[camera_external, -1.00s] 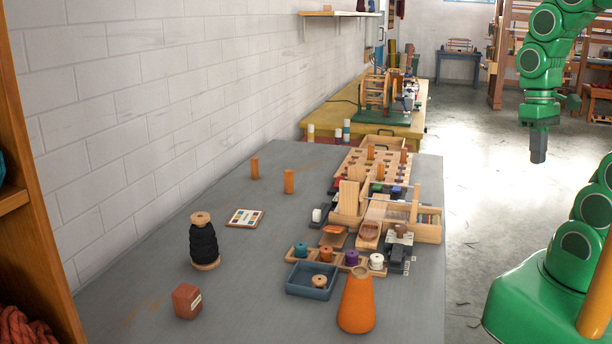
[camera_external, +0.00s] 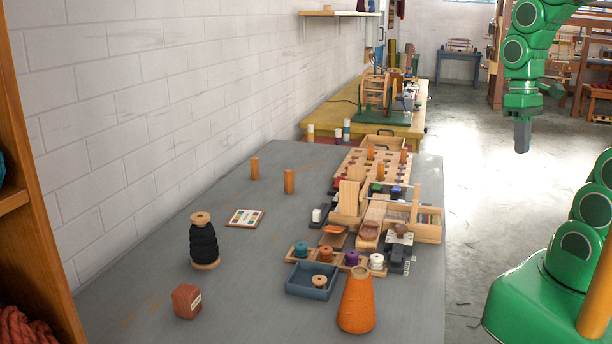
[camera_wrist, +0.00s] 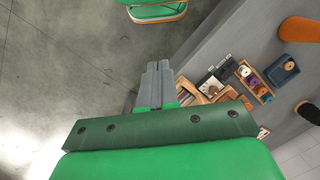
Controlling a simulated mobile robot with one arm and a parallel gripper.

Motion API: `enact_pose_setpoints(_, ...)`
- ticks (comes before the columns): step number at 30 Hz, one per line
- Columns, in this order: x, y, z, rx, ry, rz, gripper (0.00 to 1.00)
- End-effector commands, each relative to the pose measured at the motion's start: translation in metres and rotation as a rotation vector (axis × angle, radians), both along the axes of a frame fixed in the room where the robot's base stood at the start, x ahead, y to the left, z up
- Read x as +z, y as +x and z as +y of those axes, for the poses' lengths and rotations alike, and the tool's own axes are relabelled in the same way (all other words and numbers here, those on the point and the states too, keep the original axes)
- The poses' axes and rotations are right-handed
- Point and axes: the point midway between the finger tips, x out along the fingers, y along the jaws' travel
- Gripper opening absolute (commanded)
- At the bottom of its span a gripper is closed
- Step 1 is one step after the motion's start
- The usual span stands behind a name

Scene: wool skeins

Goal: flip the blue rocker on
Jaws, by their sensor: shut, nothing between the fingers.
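A small blue piece (camera_external: 396,191) sits beside a small green one (camera_external: 377,188) among the wooden parts near the table's right side. It may be the blue rocker, but it is too small to tell which way it is tipped. My gripper (camera_external: 522,146) is up in the air to the right of the table, well apart from the blue piece. Its fingers are together and empty. In the wrist view, my gripper (camera_wrist: 158,68) shows its fingers side by side above the floor. I cannot make out the blue rocker there.
The grey table (camera_external: 130,280) holds an orange cone (camera_external: 357,303), a blue tray (camera_external: 300,290), a black spool (camera_external: 203,245) and a red block (camera_external: 186,301). A pegged wooden board (camera_external: 350,163) lies at its back right. The table's left part is mostly clear.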

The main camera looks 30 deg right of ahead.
Motion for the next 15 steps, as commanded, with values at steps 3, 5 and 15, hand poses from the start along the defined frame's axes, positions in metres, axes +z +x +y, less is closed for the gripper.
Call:
enact_pose_setpoints(3, 0.004, 0.021, 0.003, 0.036, 0.016, 0.005, 0.0)
enact_pose_setpoints(5, 0.007, 0.031, 0.004, 0.053, 0.024, 0.004, 0.0)
enact_pose_setpoints(15, 0.013, 0.09, 0.009, 0.153, 0.071, 0.009, 0.0)
